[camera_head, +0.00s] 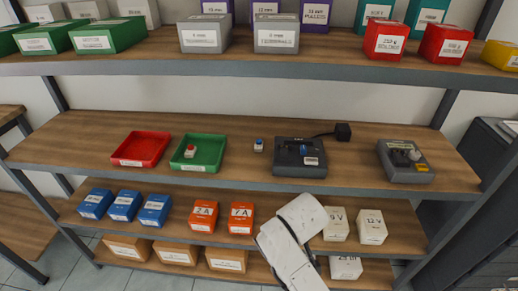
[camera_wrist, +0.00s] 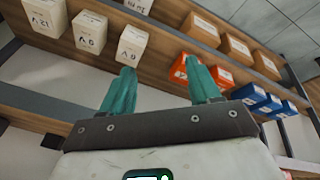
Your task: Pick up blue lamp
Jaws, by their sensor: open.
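A small lamp with a blue top and a pale base (camera_head: 258,145) stands on the middle shelf, between the green tray (camera_head: 216,160) and a dark grey device (camera_head: 300,170). Another small lamp, with a red top (camera_head: 190,152), is in the green tray. My gripper (camera_wrist: 161,88) shows in the wrist view with its two teal fingers wide apart and nothing between them. In the head view my white arm is low in front of the lower shelves, below and to the right of the blue lamp; the fingers cannot be made out there. The blue lamp is not seen in the wrist view.
A red tray (camera_head: 141,149) stands left of the green tray. A second grey device (camera_head: 405,162) is at the right. Blue boxes (camera_head: 125,205), orange boxes (camera_head: 204,215) and white boxes (camera_head: 371,227) fill the shelf below. The upper shelf edge (camera_head: 250,67) overhangs. Bare shelf surrounds the blue lamp.

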